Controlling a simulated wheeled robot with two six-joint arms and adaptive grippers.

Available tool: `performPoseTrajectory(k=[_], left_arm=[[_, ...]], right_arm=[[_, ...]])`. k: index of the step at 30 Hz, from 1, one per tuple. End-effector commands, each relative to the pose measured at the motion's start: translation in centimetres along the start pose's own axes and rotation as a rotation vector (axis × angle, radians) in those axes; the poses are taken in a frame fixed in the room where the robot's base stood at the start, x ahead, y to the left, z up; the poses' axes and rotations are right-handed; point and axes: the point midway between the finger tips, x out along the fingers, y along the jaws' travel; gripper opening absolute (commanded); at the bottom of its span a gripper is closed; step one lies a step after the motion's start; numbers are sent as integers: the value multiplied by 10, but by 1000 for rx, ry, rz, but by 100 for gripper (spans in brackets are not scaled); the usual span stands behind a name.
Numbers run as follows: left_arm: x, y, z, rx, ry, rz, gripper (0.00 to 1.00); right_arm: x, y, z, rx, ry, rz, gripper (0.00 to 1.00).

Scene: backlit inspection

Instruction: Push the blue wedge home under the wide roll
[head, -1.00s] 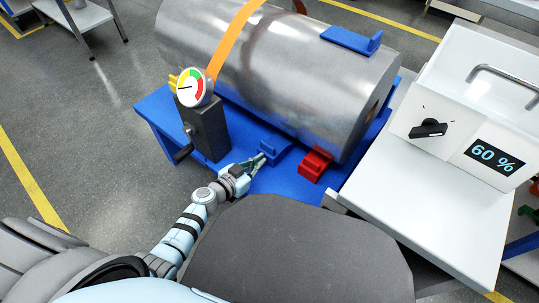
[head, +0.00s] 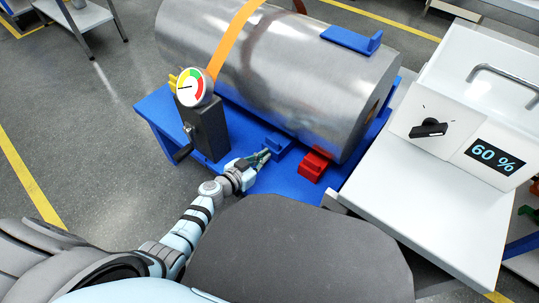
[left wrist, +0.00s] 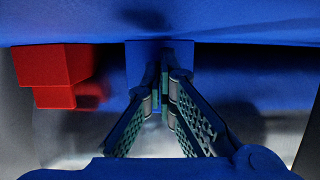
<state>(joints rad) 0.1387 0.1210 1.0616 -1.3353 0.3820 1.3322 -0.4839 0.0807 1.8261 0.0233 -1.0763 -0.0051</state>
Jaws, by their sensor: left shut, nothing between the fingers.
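The wide roll (head: 285,80) is a large grey metal cylinder lying on a blue cradle table. The blue wedge (head: 280,144) sits at the roll's near lower edge, left of a red wedge (head: 314,166). My left gripper (head: 267,154) is shut and empty, its fingertips at the near face of the blue wedge. In the left wrist view the closed fingertips (left wrist: 165,72) overlap the blue wedge (left wrist: 141,60) and seem to touch it; the red wedge (left wrist: 50,68) is at the left. The wedge's far end is hidden. My right gripper is not in view.
A round gauge on a dark post (head: 210,125) stands left of my left gripper. A white cabinet (head: 430,190) with a black knob and a "60 %" display is at the right. An orange strap (head: 232,40) crosses the roll.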

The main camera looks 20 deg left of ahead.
Motion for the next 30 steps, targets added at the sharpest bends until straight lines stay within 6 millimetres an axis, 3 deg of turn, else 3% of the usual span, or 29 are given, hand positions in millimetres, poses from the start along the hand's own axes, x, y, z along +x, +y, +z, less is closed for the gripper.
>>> performPoseTrajectory(k=[9,21,30], left_arm=[[-2,0,0,0,0,0,0],[-38,0,11,2,-1,0,0],[-40,0,12,1,-1,0,0]], right_arm=[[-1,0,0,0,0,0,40],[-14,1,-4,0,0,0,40],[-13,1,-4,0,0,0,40]])
